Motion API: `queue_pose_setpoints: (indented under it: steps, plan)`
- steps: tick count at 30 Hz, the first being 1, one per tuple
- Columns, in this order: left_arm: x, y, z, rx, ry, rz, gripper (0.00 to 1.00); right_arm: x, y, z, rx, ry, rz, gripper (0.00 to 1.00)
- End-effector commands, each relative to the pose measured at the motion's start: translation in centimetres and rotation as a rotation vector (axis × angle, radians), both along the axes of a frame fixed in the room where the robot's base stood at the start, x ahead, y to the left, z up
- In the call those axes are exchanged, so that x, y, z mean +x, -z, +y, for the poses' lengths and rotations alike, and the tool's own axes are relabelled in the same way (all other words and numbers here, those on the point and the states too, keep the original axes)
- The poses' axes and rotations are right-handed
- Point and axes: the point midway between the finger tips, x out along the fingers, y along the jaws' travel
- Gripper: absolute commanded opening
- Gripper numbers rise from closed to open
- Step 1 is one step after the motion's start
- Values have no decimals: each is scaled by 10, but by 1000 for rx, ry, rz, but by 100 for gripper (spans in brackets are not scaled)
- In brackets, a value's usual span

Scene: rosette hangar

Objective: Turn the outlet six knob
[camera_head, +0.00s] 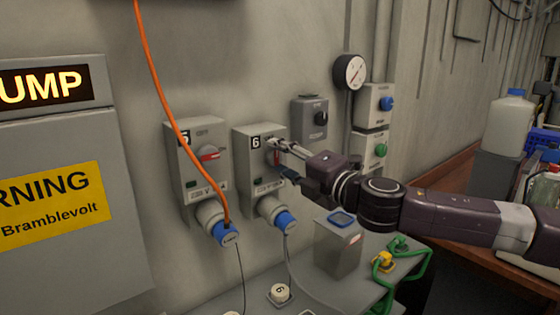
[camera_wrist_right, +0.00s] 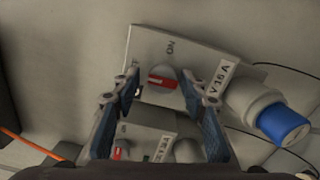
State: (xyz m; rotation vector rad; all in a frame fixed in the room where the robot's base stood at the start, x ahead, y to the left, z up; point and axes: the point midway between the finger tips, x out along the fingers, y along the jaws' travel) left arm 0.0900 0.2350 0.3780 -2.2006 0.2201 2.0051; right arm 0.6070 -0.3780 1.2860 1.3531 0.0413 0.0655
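Outlet six (camera_head: 259,178) is a grey wall box marked 6, with a grey socket and blue plug (camera_head: 285,220) below. Its red knob (camera_head: 277,157) is partly hidden by my right gripper (camera_head: 281,158). In the right wrist view the knob (camera_wrist_right: 162,81) has a red bar on a round pale dial, under an ON mark. My left gripper is not in view.
Outlet five (camera_head: 194,170), with a similar red knob, is close on the left. An orange cable (camera_head: 165,95) hangs across it. A dark switch box (camera_head: 310,118) and round gauge (camera_head: 349,72) are to the right. A grey box (camera_head: 338,249) stands on the bench below.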

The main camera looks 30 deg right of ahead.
Motion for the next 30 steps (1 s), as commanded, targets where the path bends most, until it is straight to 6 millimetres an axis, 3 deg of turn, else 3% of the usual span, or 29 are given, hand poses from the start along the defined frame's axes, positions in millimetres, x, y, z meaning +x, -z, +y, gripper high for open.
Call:
queue_pose_setpoints:
  steps: [16, 30]
  plan:
    - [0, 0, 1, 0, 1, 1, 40, -7, 3, 3, -4, -6, 6, 47]
    - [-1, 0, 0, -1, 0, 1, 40, -49, 1, -2, 1, -6, 2, 47]
